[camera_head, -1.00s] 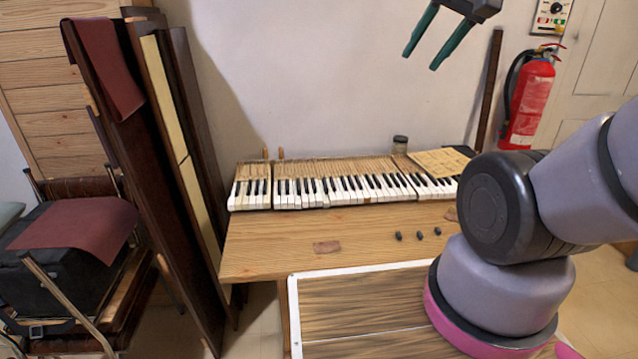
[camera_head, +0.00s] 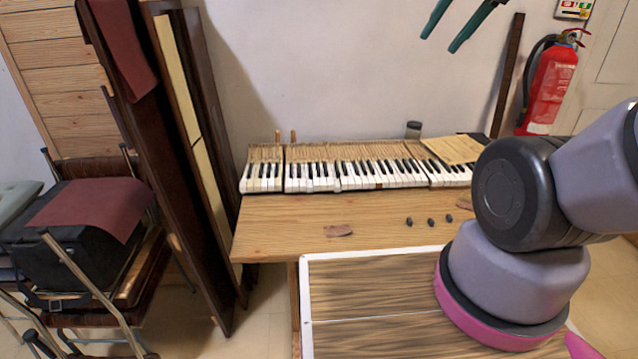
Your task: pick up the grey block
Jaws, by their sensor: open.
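My gripper (camera_head: 443,33) shows at the top of the head view, with two green fingers apart and nothing between them. It hangs in the air in front of the wall, well above the table. No block that is clearly the grey one stands out. Several small dark pieces lie in a row on the table's front right, among them one piece (camera_head: 409,221), a second (camera_head: 431,222) and a third (camera_head: 449,219). They are too small to tell whether one is the grey block.
The wooden table (camera_head: 290,225) bears piano keys (camera_head: 350,176), a yellowed sheet (camera_head: 453,149) and a small jar (camera_head: 413,130). A brown patch (camera_head: 338,231) lies near its front edge. Dark panels (camera_head: 150,150) lean at the left. A fire extinguisher (camera_head: 551,85) hangs at the right.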

